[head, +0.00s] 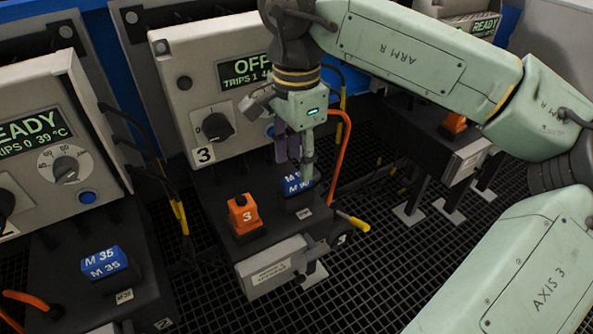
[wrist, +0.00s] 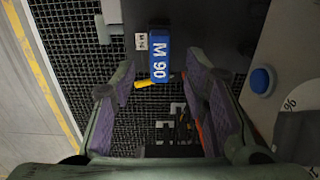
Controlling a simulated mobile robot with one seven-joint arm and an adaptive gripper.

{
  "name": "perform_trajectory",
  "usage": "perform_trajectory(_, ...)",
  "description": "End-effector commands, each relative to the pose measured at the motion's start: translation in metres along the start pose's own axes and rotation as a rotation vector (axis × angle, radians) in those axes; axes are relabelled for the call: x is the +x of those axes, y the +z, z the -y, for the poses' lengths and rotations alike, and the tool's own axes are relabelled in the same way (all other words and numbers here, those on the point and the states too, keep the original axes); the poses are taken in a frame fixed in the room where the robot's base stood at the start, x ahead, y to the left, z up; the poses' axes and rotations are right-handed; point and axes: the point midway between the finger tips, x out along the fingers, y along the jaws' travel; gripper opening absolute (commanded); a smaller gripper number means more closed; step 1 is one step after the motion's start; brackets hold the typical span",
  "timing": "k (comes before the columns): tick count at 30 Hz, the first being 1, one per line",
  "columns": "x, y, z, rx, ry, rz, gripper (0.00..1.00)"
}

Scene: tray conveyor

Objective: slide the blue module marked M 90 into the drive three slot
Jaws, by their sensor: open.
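The blue module marked M 90 (head: 294,186) sits upright on the dark shelf of drive three, right of an orange block marked 3 (head: 245,216). A small label is beside it. I cannot tell how deep it sits in a slot. My gripper (head: 295,162) is open, pointing down just above the module, and its fingers partly hide it. In the wrist view the module (wrist: 160,58) shows beyond the open purple-padded fingers (wrist: 162,90), roughly midway between them, and not gripped. The drive three cabinet (head: 188,85), with its display reading OFF, stands behind.
Drive two's cabinet (head: 30,90), reading READY, is at left with a blue M 35 module (head: 105,264) on its shelf. An orange cable (head: 343,150) and a yellow-tipped handle (head: 354,222) are right of the module. Dark grating floor lies around the shelves.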

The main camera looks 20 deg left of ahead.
Motion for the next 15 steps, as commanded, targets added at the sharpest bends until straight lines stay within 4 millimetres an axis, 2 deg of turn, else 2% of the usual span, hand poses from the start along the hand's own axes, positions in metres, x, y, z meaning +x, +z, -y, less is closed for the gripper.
perform_trajectory(1, -0.012, 0.0, 0.001, 0.0, -0.003, 0.0, 0.41)
perform_trajectory(6, -0.046, 0.001, 0.001, -0.001, -0.003, 0.0, 0.41)
perform_trajectory(10, -0.064, 0.0, 0.0, 0.0, -0.001, 0.001, 0.41)
perform_trajectory(15, -0.073, 0.001, 0.0, -0.001, 0.0, 0.0, 0.41)
